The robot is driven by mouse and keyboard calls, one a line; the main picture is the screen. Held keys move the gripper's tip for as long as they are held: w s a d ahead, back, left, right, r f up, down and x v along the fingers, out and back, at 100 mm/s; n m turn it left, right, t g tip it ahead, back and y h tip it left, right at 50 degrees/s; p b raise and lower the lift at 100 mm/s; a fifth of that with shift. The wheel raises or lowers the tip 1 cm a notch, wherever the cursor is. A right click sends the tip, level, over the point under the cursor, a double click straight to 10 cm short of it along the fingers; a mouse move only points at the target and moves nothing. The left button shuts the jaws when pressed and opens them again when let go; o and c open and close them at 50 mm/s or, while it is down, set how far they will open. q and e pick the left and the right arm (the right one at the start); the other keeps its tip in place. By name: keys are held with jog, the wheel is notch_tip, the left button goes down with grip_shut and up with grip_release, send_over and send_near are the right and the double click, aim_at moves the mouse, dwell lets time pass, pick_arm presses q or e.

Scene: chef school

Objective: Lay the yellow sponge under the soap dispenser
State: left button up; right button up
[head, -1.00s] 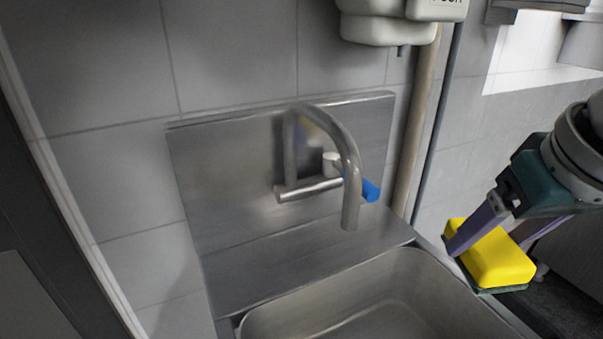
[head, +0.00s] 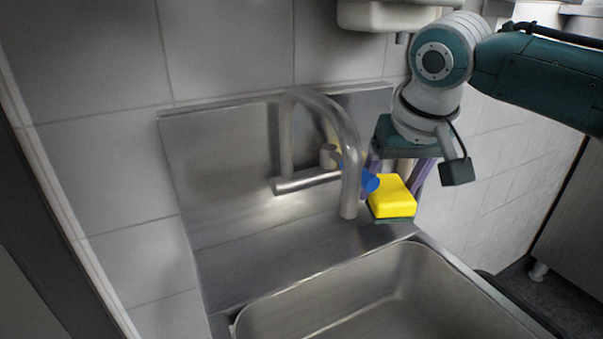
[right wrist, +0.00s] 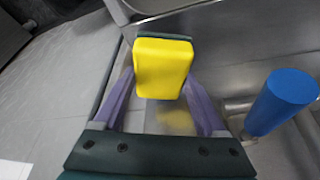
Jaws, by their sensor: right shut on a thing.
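The yellow sponge (head: 391,197) with a dark green underside is held in my right gripper (head: 400,180), just right of the tap in the head view. In the right wrist view the sponge (right wrist: 163,68) sits between the two purple fingers, which press on its sides. It is above the steel ledge at the back right of the sink, though the gap below it is hard to judge. The soap dispenser (head: 388,15) is the pale box on the wall at the top, cut off by the frame edge, with a small nozzle below. My left gripper is not in view.
The curved steel tap (head: 350,160) with a blue handle (head: 368,178) stands close to the left of the sponge. The empty sink basin (head: 380,300) lies in front. A steel splashback (head: 215,150) covers the wall behind the tap.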

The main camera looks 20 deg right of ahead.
aim_at(391, 191)
notch_tip(391, 191, down, 3)
jog(key=shift+b, duration=0.3)
jog(key=shift+w+f, duration=0.1)
jog(key=shift+w, duration=0.1)
jog(key=shift+f, duration=0.15)
jog(key=o, duration=1.3)
